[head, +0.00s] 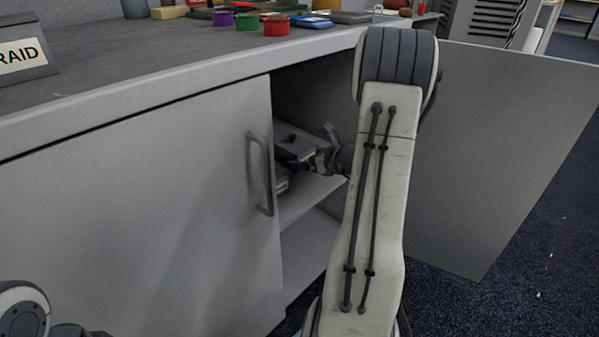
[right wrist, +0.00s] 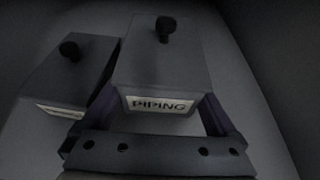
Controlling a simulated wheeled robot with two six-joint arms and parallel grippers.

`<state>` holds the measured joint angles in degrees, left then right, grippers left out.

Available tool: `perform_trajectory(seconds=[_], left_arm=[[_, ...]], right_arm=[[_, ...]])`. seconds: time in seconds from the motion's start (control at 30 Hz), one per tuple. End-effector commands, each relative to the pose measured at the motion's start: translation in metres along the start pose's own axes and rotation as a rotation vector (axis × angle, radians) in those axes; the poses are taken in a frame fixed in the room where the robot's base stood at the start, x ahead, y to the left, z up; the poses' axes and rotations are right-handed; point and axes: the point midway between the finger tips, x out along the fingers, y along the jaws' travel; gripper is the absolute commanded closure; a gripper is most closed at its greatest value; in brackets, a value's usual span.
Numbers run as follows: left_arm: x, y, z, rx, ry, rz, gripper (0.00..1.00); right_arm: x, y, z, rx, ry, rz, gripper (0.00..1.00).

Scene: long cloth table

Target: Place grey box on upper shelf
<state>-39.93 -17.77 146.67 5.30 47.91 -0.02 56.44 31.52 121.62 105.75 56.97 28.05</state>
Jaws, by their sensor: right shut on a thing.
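A grey box (right wrist: 165,62) with a black knob on its lid and a PIPING label on its front sits between the fingers of my right gripper (right wrist: 158,110) in the right wrist view. In the head view the right gripper (head: 302,158) is inside the open cabinet, at a grey box with a black knob (head: 303,141), above the shelf board (head: 312,193). I cannot tell whether the held box touches the board. A second grey knobbed box (right wrist: 72,72) stands to its left in the right wrist view.
The left cabinet door (head: 140,215) with its handle (head: 262,172) is closed; the right door (head: 510,150) stands wide open. A lower compartment (head: 310,250) lies under the shelf board.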

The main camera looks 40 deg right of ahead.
Motion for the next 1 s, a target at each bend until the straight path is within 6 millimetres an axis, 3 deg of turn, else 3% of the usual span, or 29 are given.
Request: perform_trajectory(seconds=[0.03,0.17,0.57,0.6,1.0], left_arm=[[0.011,-0.001,0.001,0.0,0.0,0.0,0.5],[0.026,-0.002,0.002,0.0,0.0,0.0,0.5],[0.028,-0.002,0.002,0.0,0.0,0.0,0.5],[0.028,-0.002,0.002,0.0,0.0,0.0,0.5],[0.019,-0.001,0.001,0.0,0.0,0.0,0.5]], right_arm=[[0.005,0.0,-0.012,0.002,0.0,0.0,0.77],[0.012,0.0,-0.029,0.002,0.0,0.0,0.77],[0.013,-0.001,-0.032,0.0,-0.001,0.0,0.77],[0.013,0.0,-0.033,0.001,0.0,0.0,0.03],[0.004,-0.001,-0.027,0.002,0.001,-0.002,0.0]])
